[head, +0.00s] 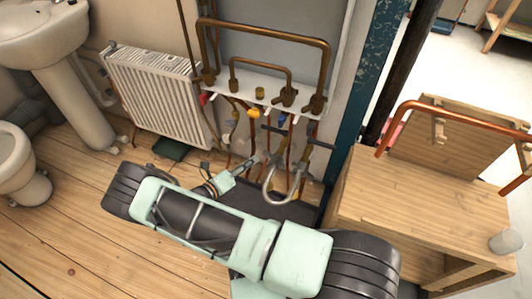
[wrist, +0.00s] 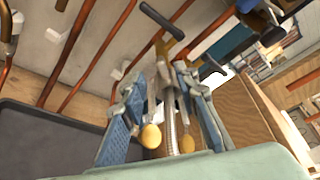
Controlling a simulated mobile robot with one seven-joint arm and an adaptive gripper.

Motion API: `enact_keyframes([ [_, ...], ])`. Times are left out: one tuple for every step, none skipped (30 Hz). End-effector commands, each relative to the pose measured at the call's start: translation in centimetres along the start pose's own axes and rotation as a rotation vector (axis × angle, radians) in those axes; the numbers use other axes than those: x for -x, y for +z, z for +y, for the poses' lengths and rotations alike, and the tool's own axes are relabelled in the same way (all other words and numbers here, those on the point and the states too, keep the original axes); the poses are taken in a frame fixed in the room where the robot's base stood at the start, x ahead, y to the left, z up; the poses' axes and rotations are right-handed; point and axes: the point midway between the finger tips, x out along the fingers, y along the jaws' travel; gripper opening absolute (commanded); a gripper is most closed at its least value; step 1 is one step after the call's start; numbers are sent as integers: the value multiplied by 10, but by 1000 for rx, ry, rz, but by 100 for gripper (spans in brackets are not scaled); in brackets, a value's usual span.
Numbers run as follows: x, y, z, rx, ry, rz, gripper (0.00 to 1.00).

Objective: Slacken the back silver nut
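My gripper (wrist: 160,80) shows in the wrist view with its two blue-grey fingers apart, one on each side of a silver ribbed hose (wrist: 170,125). I cannot tell whether either finger touches it. In the head view my gripper (head: 260,159) is small, beside the upper left end of the curved silver hose (head: 279,198), under the pipework. The silver nuts at the hose ends are too small and partly hidden by the fingers, so I cannot single out the back one. Two dark T-handles (wrist: 160,20) (wrist: 210,67) stand beyond the fingers.
Copper pipes (head: 265,32) rise from a white shelf above the hose. A white radiator (head: 155,95) is at the left. A wooden bench (head: 425,205) stands close at the right, beside a blue post (head: 368,85). Wooden floor (head: 75,235) is clear at the left.

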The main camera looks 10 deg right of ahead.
Motion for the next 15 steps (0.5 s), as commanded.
enact_keyframes([
  [-10,-2,0,1,-4,2,28],
  [-16,-2,0,0,-4,3,28],
  [-24,-2,1,-1,-3,3,28],
  [-30,-2,0,-1,-3,3,28],
  [-36,-2,0,-1,-4,3,28],
  [-44,-2,1,-1,-2,3,28],
  [-50,-2,1,-2,-2,3,28],
  [-55,-2,0,-2,-3,3,28],
  [-62,-2,0,-1,-3,3,28],
  [-66,-2,1,-1,-2,3,28],
  [-70,-2,1,-1,-1,2,28],
  [-76,-2,0,-1,-2,2,28],
  [-79,-2,0,-2,-2,2,28],
  [-82,-1,0,-2,-2,3,28],
  [-85,-1,0,-2,-1,3,28],
])
